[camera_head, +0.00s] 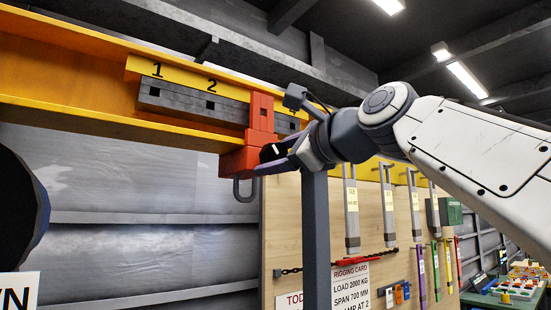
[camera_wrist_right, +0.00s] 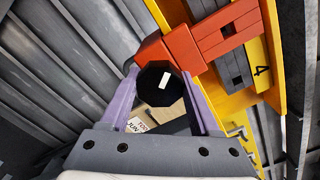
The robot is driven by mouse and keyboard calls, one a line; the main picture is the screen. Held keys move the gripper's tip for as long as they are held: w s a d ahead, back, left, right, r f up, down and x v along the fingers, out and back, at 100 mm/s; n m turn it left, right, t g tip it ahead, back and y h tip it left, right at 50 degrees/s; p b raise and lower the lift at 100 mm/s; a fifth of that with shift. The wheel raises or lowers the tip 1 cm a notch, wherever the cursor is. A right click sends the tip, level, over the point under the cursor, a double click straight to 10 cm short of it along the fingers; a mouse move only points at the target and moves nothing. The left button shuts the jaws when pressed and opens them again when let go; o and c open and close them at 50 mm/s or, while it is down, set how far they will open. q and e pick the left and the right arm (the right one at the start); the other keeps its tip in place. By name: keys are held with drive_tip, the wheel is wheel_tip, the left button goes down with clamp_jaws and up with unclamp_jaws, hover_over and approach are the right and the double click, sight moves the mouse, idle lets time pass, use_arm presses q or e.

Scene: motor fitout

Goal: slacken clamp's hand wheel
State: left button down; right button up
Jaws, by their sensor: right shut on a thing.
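The red-orange clamp (camera_head: 238,160) sits on the yellow beam (camera_head: 60,70), near the right end of its numbered strip, with a grey shackle (camera_head: 243,190) hanging below. In the right wrist view the clamp (camera_wrist_right: 165,52) shows at the top, with the black hand wheel (camera_wrist_right: 155,85) in front of it, bearing a white mark. The wheel (camera_head: 270,152) also shows in the head view, partly covered by my fingers. My right gripper (camera_wrist_right: 158,92) has its two purple fingers on either side of the wheel, shut on it. My left gripper is not in view.
A grey post (camera_head: 316,240) stands below my right gripper. Behind it a wooden board (camera_head: 282,220) holds hanging grey tools, coloured straps and a rigging card (camera_head: 350,285). A green table (camera_head: 500,298) with coloured parts is at the far right.

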drive_tip(key=n, duration=0.5)
drive_tip(key=shift+f+n, duration=0.1)
drive_tip(key=shift+n, duration=0.2)
drive_tip(key=n+b, duration=0.1)
drive_tip(key=n, duration=0.4)
drive_tip(key=n+b, duration=0.1)
drive_tip(key=n, duration=0.4)
drive_tip(key=shift+f+n, duration=0.1)
drive_tip(key=shift+n, duration=0.3)
drive_tip(key=n, duration=0.5)
drive_tip(key=shift+n+b, duration=0.35)
drive_tip(key=shift+n, duration=0.05)
drive_tip(key=shift+f, duration=0.1)
drive_tip(key=o, duration=1.4)
drive_tip(key=shift+c, duration=0.2)
